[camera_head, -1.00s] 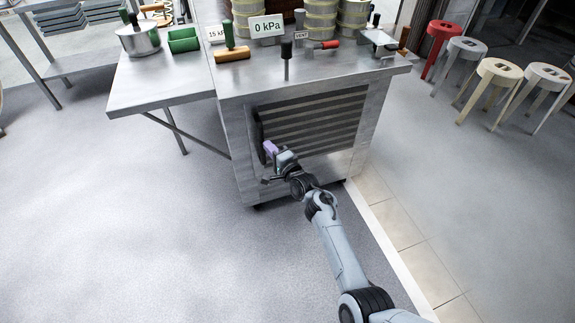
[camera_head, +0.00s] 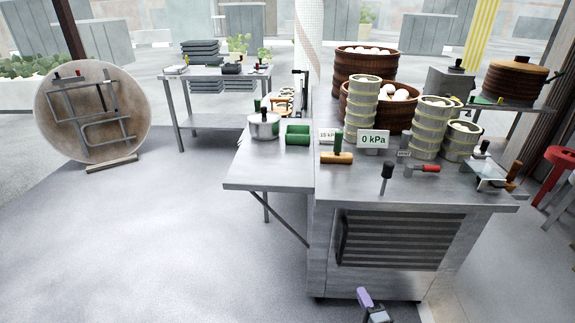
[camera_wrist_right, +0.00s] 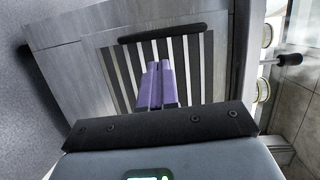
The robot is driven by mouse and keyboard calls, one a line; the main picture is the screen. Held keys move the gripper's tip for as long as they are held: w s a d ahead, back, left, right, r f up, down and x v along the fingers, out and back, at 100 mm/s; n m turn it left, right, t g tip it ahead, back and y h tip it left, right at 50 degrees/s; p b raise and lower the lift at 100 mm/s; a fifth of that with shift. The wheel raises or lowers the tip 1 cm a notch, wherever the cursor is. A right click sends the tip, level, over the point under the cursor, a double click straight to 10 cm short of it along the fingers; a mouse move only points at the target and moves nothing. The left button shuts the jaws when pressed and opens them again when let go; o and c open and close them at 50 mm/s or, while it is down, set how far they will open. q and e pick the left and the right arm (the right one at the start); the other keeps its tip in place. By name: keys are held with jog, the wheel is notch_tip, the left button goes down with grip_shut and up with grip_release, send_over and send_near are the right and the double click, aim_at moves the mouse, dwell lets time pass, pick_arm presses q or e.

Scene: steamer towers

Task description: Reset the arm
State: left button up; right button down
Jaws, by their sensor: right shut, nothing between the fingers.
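My right gripper (camera_head: 364,298) shows at the bottom edge of the head view, low in front of the steel steamer cabinet. Its purple fingers are together with nothing between them. In the right wrist view the same shut fingers (camera_wrist_right: 158,85) point toward the slatted front panel (camera_wrist_right: 190,60) of the cabinet; I cannot tell how close they are. Most of the right arm is out of the head view. My left gripper does not show.
The floor (camera_head: 150,240) at left is clear.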

jog(key=s+a+r+n+g+h+p, duration=0.15)
jog(key=s+r+n+g+p, duration=0.35)
jog(key=s, duration=0.7)
jog(key=s+a+r+n+g+p, duration=0.2)
jog(key=s+r+n+g+p, duration=0.35)
jog(key=s, duration=0.55)
jog(key=s+a+r+n+g+p, duration=0.25)
jog(key=s+r+n, duration=0.45)
jog(key=s, duration=0.5)
notch_tip(320, 180, up, 38)
jog(key=n+p, duration=0.1)
jog(key=p, duration=3.7)
jog(key=shift+d+f+g, duration=0.25)
jog(key=shift+g, duration=0.05)
jog(key=shift+w, duration=0.1)
